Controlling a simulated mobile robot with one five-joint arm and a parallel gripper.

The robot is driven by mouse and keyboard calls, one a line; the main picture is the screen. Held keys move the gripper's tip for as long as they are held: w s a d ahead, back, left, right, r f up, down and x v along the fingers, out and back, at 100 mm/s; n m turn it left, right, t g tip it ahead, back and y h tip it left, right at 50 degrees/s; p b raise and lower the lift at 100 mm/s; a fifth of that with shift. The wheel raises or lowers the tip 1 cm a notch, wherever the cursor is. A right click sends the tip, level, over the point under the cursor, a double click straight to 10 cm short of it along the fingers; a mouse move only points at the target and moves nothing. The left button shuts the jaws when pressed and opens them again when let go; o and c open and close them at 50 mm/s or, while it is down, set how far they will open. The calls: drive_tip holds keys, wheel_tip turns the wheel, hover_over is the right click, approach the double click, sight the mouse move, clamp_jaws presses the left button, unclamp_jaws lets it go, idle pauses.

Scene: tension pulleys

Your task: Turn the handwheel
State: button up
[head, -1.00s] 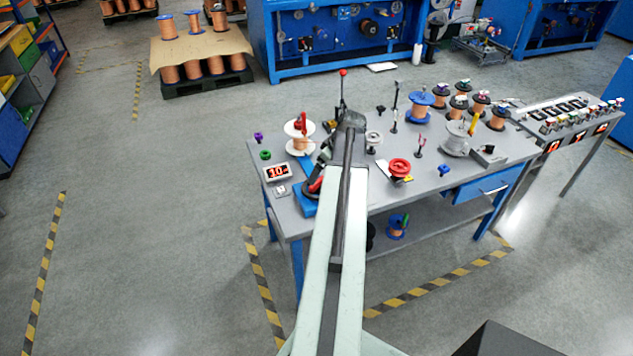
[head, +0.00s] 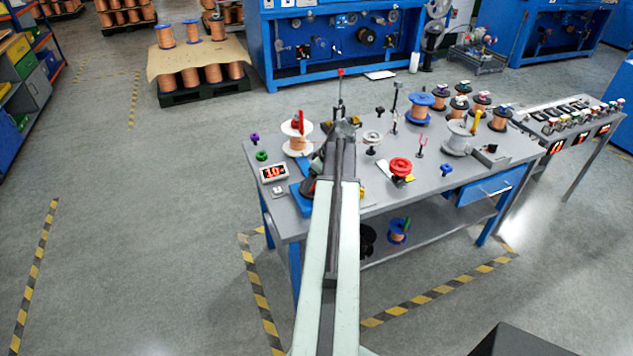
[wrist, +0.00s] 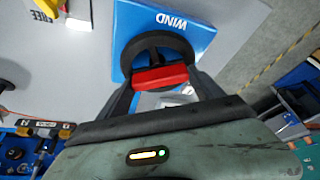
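The handwheel (wrist: 124,56) is a black ring with a red crossbar (wrist: 160,77), on a blue plate (wrist: 132,20) marked WIND, in the wrist view. My gripper (wrist: 160,80) is at the wheel. Its two dark fingers stand wide apart, one by each end of the red bar. I cannot tell whether they touch it. In the head view my arm hides most of the wheel and the gripper. An edge of the blue plate (head: 300,203) shows left of my arm, at the table's front left.
The grey table (head: 440,190) holds a display (head: 273,172), a white spool (head: 297,144), a red knob (head: 401,166) and several copper spools at the back right. Several upright posts stand beyond my arm. Floor left of the table is free.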

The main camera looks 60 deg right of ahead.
drive_tip(key=c, duration=0.4)
drive_tip(key=shift+s+a, duration=0.1)
drive_tip(key=shift+c, duration=0.2)
drive_tip(key=shift+m, duration=0.3)
drive_tip(key=m+h, duration=0.1)
drive_tip(key=m, duration=0.2)
drive_tip(key=shift+a+h, duration=0.15)
drive_tip(key=shift+h, duration=0.15)
drive_tip(key=shift+m+g+h, duration=0.5)
drive_tip(key=shift+m+g, duration=0.1)
drive_tip(key=shift+m, duration=1.3)
drive_tip(key=o, duration=1.4)
drive_tip(key=shift+c, duration=0.2)
